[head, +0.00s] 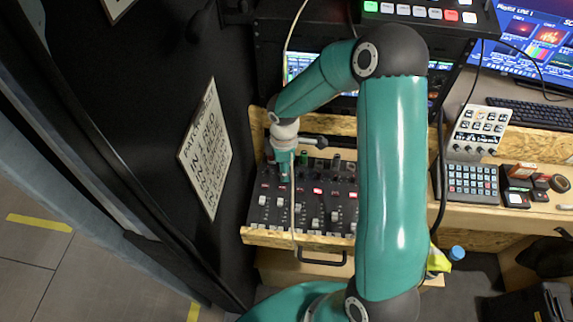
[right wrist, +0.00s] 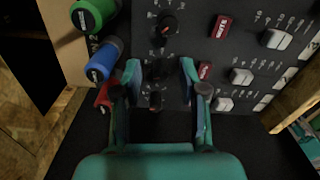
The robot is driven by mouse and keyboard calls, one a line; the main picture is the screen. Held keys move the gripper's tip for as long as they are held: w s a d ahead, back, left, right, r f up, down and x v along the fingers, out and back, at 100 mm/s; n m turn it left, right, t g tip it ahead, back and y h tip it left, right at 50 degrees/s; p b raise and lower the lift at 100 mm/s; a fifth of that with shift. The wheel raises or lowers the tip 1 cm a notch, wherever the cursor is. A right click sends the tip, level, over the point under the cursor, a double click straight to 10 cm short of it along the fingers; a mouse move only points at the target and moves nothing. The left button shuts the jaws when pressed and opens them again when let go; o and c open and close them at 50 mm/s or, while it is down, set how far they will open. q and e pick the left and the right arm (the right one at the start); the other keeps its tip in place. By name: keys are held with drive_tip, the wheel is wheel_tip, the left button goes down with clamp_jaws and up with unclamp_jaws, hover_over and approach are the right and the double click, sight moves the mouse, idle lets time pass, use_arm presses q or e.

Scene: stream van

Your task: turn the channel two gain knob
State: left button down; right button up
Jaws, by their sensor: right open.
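The mixer panel (head: 318,222) is a dark sloped desk with rows of knobs, red buttons and pale faders. In the right wrist view its knobs stand in a column: one dark knob (right wrist: 165,25) is beyond my fingertips, and another (right wrist: 155,100) is nearer my palm. My right gripper (right wrist: 160,72) is open, its two teal fingers reaching over the panel around the middle of this column. A dark knob shows between the fingertips; contact cannot be told. Which knob is channel two gain is not readable. In the head view my right gripper (head: 284,168) points down at the panel's back left. My left gripper is not seen.
Green (right wrist: 92,14), blue (right wrist: 104,58) and red plugs stand close beside the left finger. A paper sign (head: 206,147) hangs left of the desk. A keypad (head: 473,182) and small boxes sit on the right counter. My right arm hides the panel's right end.

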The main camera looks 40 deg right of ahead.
clamp_jaws()
drive_tip(key=shift+f+m+b, duration=0.15)
drive_tip(key=shift+m+b, duration=0.25)
drive_tip(key=shift+b, duration=0.25)
drive_tip(key=shift+r+m, duration=0.2)
drive_tip(key=shift+m, duration=0.1)
unclamp_jaws()
wheel_tip(320, 180, up, 12)
